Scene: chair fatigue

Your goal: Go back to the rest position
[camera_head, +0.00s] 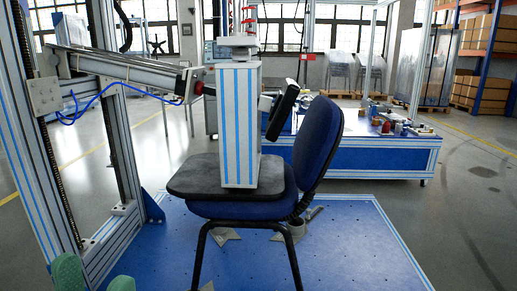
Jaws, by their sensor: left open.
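My left gripper (95,279) shows only at the bottom left edge, as two green fingertips with a gap between them. It is open, and I see nothing between the fingers. The rest of it is cut off by the frame edge. It appears in front of the blue platform (340,245), left of the blue office chair (318,140), and apart from the chair. My right gripper is not in view.
A grey and blue striped column (239,125) stands on a dark pad (190,178) on the chair seat. A test frame (120,140) rises at the left. A blue workbench (375,157) with small items stands behind. Grey floor is clear at the right.

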